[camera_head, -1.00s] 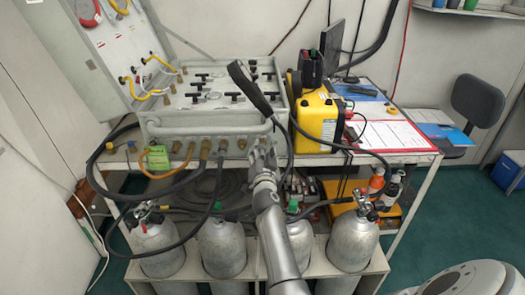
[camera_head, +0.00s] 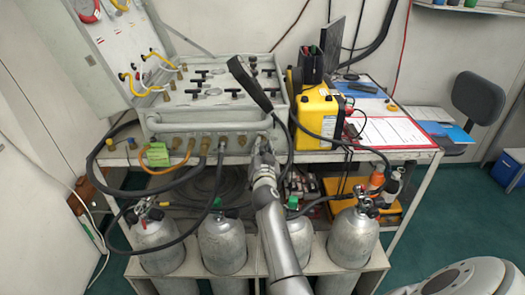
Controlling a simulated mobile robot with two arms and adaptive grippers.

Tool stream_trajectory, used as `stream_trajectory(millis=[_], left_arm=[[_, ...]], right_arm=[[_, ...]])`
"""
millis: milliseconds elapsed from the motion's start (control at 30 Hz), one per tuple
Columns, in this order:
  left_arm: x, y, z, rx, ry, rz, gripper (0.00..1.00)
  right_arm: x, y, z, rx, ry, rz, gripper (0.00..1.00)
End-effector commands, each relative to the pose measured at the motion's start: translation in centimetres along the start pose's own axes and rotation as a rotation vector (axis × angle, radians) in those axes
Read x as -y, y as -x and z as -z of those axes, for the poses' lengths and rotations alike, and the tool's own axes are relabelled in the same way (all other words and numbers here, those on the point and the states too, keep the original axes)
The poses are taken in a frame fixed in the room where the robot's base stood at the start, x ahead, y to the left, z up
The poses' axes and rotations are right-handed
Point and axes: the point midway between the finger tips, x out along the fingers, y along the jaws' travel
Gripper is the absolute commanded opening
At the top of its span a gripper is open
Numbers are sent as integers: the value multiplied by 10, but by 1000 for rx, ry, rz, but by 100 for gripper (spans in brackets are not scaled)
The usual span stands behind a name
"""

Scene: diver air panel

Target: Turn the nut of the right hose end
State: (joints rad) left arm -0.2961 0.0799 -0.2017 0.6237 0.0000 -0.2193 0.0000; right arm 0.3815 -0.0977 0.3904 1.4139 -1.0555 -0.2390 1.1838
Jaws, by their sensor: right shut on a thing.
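My right gripper (camera_head: 262,148) reaches up from below to the right end of the front row of fittings on the grey air panel (camera_head: 195,127). It is shut on the nut of the right hose end, which its fingers mostly hide. A black hose (camera_head: 291,135) loops down close to the right of the gripper. To the left, brass fittings (camera_head: 222,142) carry other hoses along the panel's lower front. My left gripper is not in view.
A yellow case (camera_head: 316,118) stands right of the panel on the bench. Several grey cylinders (camera_head: 222,248) with valves and black hoses stand below, around my right arm.

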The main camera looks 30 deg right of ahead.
Motion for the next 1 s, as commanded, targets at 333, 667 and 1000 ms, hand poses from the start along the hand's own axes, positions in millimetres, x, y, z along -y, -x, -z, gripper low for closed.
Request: stream_trajectory(millis=[333,667,1000], left_arm=[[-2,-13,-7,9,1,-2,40],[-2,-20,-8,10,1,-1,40],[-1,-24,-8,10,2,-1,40]], right_arm=[[1,0,0,-3,314,-1,0],[3,0,0,-4,629,-4,0],[4,0,0,-5,953,-7,0]])
